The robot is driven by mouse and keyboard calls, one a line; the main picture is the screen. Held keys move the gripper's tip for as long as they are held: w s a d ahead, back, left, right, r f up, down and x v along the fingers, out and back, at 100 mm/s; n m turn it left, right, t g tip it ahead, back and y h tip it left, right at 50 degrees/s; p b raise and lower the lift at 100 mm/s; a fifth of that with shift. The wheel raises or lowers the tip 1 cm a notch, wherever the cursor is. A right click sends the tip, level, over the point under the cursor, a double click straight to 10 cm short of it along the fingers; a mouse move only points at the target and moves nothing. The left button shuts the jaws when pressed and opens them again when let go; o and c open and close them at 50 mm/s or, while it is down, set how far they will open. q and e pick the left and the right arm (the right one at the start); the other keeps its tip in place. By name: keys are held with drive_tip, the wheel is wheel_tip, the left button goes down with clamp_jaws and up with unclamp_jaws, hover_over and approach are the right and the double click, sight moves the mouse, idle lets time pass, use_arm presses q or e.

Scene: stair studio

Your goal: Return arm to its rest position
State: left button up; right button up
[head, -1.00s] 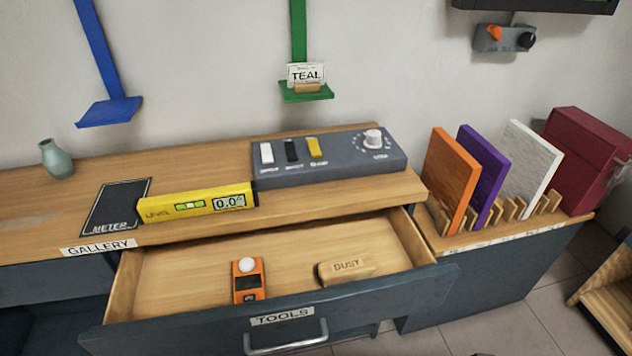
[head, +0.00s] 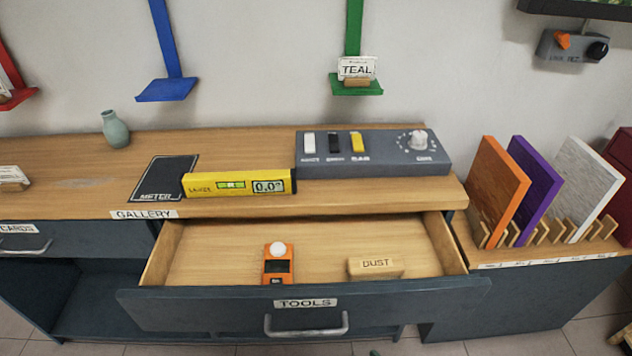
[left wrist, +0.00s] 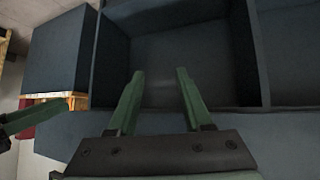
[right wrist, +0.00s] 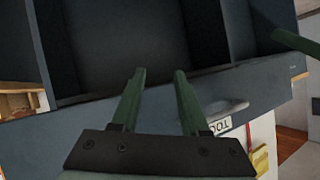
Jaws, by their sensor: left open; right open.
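My left gripper (left wrist: 158,90) is open and empty in the left wrist view, in front of the dark blue cabinet with its open compartments. My right gripper (right wrist: 160,90) is open and empty in the right wrist view, near the cabinet front and the drawer handle (right wrist: 226,107). Neither gripper clearly shows in the head view; only a small greenish tip shows at its bottom edge. The TOOLS drawer (head: 415,297) stands open, with an orange meter (head: 278,266) and a DUST block (head: 375,268) lying in it.
On the counter (head: 95,195) are a yellow level (head: 215,186), a grey switch panel (head: 375,165), a METER mat (head: 150,192) and a vase (head: 115,130). Orange (head: 497,185), purple (head: 540,178) and grey-white panels (head: 580,190) stand in a rack at right. The open drawer juts out from the cabinet.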

drive_tip(key=s+d+f+g+h, duration=0.2)
drive_tip(key=s+d+h, duration=0.1)
use_arm(q)
wheel_tip(320, 180, up, 14)
drive_tip(key=s+a+p, duration=0.1)
drive_tip(key=a+p, duration=0.1)
drive_tip(key=p, duration=1.6)
drive_tip(key=shift+s+a+f+n+y, duration=0.2)
drive_tip(key=shift+a+n+y, duration=0.15)
drive_tip(key=shift+n+y, duration=0.05)
use_arm(e)
drive_tip(key=s+d+r, duration=0.1)
drive_tip(key=d+r, duration=0.2)
drive_tip(key=r, duration=1)
drive_tip(key=shift+d+h, duration=0.25)
drive_tip(key=shift+h, duration=0.05)
use_arm(q)
drive_tip(key=shift+f, duration=0.1)
use_arm(e)
drive_tip(key=shift+s+f, duration=0.1)
